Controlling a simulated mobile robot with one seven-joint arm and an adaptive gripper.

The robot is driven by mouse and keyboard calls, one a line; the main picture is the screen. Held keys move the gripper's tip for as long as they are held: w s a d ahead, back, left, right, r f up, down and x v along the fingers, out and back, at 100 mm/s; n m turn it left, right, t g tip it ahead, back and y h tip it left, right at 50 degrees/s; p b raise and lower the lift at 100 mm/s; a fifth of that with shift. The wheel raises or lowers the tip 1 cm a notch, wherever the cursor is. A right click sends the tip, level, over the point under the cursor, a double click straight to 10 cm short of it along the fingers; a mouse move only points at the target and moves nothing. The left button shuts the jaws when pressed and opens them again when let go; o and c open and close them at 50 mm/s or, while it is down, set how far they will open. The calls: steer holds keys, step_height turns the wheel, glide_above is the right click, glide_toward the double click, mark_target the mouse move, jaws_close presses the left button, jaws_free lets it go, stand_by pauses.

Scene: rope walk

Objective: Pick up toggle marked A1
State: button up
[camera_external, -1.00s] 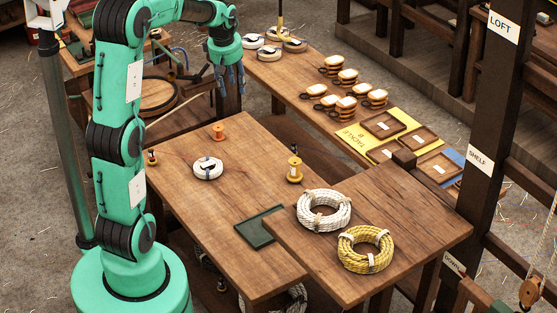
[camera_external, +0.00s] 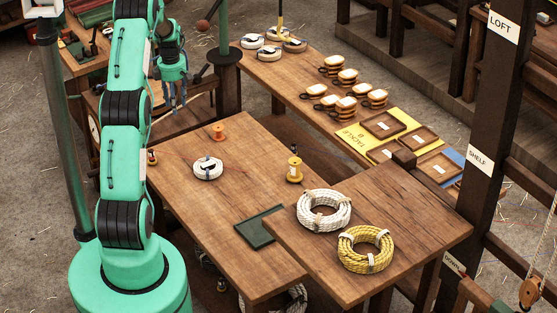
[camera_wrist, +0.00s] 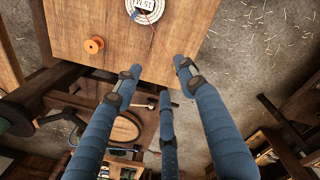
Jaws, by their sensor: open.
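I cannot make out a toggle marked A1 in either view; no such marking is legible. My gripper (camera_external: 172,98) hangs fingers down past the far left edge of the wooden table (camera_external: 180,229), and nothing shows between its fingers. In the wrist view my gripper (camera_wrist: 160,77) has its three blue fingers spread apart. Beyond the fingers are the table edge, an orange spool (camera_wrist: 93,45) and a white coil with a label (camera_wrist: 145,9). Below them a lower bench holds a hammer (camera_wrist: 139,105) and other small tools, partly hidden by the fingers.
White rope (camera_external: 324,211) and yellow rope (camera_external: 365,249) coils lie on the table's near right part, beside a dark green tray (camera_external: 259,228). A yellow spool (camera_external: 294,170) stands near the middle. A dark post (camera_external: 229,85) rises right of my gripper.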

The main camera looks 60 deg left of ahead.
mark_target(151, 150)
steer(key=s+a+f+n+p, duration=0.1)
steer(key=s+a+f+n, duration=0.3)
steer(key=s+a+f, duration=0.4)
step_height(151, 150, down, 4)
steer(key=shift+s+a+r+n+h, duration=0.25)
steer(key=shift+s+a+n+h, duration=0.05)
steer(key=shift+a, duration=0.3)
step_height(151, 150, down, 8)
steer(key=shift+f, duration=0.25)
steer(key=shift+f, duration=0.2)
steer(key=shift+w+f, duration=0.2)
steer(key=shift+f, duration=2.2)
steer(key=shift+c, duration=0.5)
